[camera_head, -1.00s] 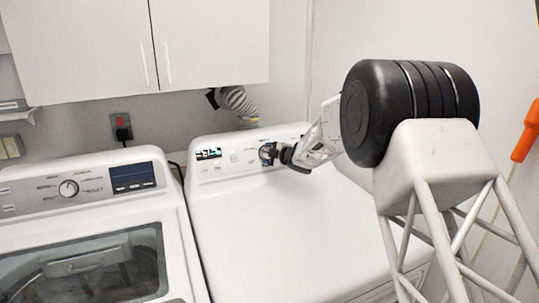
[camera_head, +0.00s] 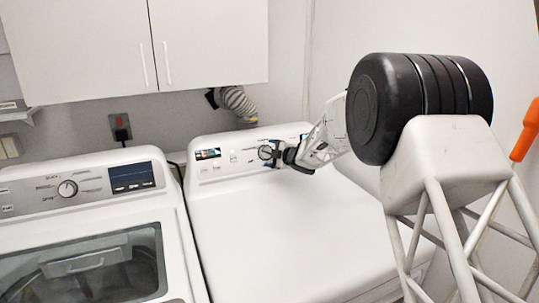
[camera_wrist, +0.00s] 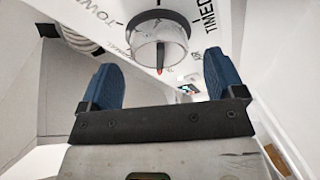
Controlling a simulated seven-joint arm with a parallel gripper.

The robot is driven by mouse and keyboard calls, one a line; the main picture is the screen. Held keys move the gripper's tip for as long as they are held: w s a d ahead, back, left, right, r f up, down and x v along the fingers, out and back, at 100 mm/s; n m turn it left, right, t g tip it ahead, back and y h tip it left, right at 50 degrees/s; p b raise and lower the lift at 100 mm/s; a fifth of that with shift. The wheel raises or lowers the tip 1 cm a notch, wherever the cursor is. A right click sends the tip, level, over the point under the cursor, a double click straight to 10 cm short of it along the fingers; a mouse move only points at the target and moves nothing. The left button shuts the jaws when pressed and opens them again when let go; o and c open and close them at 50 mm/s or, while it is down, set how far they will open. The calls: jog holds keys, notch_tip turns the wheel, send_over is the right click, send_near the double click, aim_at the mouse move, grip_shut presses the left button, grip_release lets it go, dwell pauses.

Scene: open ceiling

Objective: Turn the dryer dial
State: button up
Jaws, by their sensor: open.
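The dryer (camera_head: 270,220) is the white machine on the right, with a sloped control panel at its back. Its dial (camera_head: 265,153) shows at the left of my gripper (camera_head: 276,154), which partly covers that area. In the wrist view the dial (camera_wrist: 158,45) is a round silver knob with a red mark at its lower edge and a dark ring behind it. My gripper's blue fingers (camera_wrist: 160,62) are wide apart, one on each side of the dial in the picture, with visible gaps. The gripper is open and empty. Whether the fingertips reach the dial's depth is unclear.
A washer (camera_head: 80,250) with its own knob (camera_head: 68,188) stands at the left. White cabinets (camera_head: 150,45) hang above. A ribbed hose (camera_head: 238,102) and an outlet (camera_head: 121,130) are on the back wall. The dryer's top is bare.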

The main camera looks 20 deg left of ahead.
jog(key=shift+v, duration=3)
jog(key=s+d+r+m+t+h, duration=0.25)
jog(key=d+r+m, duration=0.2)
jog(key=d, duration=0.55)
jog(key=s+d+r+m+t+h, duration=0.2)
jog(key=d+r+m+t+h, duration=0.3)
jog(key=d, duration=0.6)
jog(key=s+d+r+m+g+h, duration=0.1)
jog(key=s+d+r+m+h, duration=0.15)
jog(key=s+d, duration=0.45)
jog(key=s+d+r+m+g+h, duration=0.1)
jog(key=s+d+m+g+h, duration=0.2)
jog(key=d, duration=0.6)
jog(key=s+d+f+m+g+h, duration=0.1)
jog(key=s+d+m, duration=0.3)
jog(key=s, duration=0.5)
jog(key=s+d+f+m+g+h, duration=0.1)
jog(key=s+d+m, duration=0.1)
jog(key=s+d, duration=0.6)
jog(key=s+d+f+m+g, duration=0.1)
jog(key=s+f+m+g, duration=0.1)
jog(key=s, duration=1.1)
jog(key=s+d+f+m+g, duration=0.1)
jog(key=s+f+m+g, duration=0.2)
jog(key=s, duration=1)
jog(key=shift+s+f+y, duration=0.4)
jog(key=shift+f, duration=0.3)
